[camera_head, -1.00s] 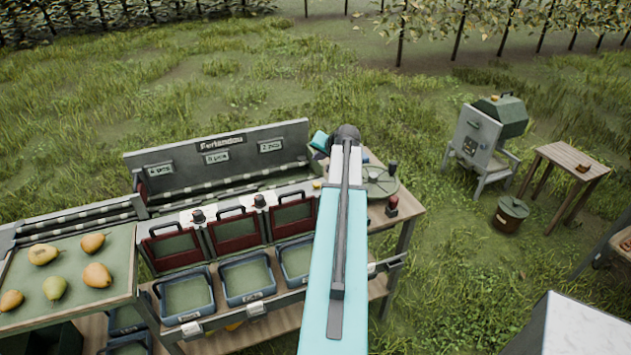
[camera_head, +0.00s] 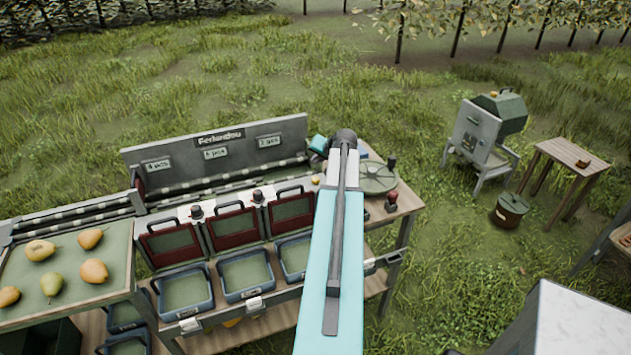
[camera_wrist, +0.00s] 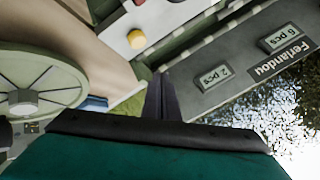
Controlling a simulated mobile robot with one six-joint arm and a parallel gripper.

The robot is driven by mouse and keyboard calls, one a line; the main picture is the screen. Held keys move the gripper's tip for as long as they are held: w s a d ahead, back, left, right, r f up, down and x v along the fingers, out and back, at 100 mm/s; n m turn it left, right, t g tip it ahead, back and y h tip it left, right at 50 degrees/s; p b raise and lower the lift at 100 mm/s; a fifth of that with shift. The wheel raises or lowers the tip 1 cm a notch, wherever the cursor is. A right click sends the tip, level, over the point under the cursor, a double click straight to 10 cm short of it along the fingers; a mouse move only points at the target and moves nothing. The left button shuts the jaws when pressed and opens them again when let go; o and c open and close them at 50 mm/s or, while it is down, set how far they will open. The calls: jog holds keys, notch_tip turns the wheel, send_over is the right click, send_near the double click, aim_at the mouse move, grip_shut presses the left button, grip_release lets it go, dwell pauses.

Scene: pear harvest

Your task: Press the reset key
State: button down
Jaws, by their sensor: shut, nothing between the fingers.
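A yellow round button (camera_wrist: 137,40) sits on a pale panel in the wrist view, with a red button (camera_wrist: 139,3) beyond it at the top edge. The yellow one also shows small beside my arm in the head view (camera_head: 316,180). No label is readable, so I cannot tell which is the reset key. My gripper (camera_wrist: 160,82) shows as dark fingers closed together, with nothing between them. In the picture its tips lie just below and right of the yellow button; the gap is hard to judge. In the head view my arm hides the fingers.
The sorter's back board (camera_head: 215,146) rises behind the lanes. Blue bins (camera_head: 247,293) stand along the front, and a pear tray (camera_head: 70,318) is at left. A round green disc (camera_head: 372,178) and a red-topped item (camera_head: 391,197) stand right of my arm.

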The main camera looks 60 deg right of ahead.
aim_at(317, 180)
jog(key=shift+f+b, duration=1.35)
jog(key=shift+f, duration=1.25)
jog(key=shift+f+b, duration=0.95)
dwell(1.2)
jog(key=shift+r, duration=0.1)
dwell(0.3)
jog(key=shift+r+p, duration=0.35)
jog(key=shift+r, duration=0.5)
jog(key=shift+r, duration=0.1)
jog(key=shift+r+p, duration=1)
jog(key=shift+r, duration=1.4)
jog(key=shift+s, duration=0.1)
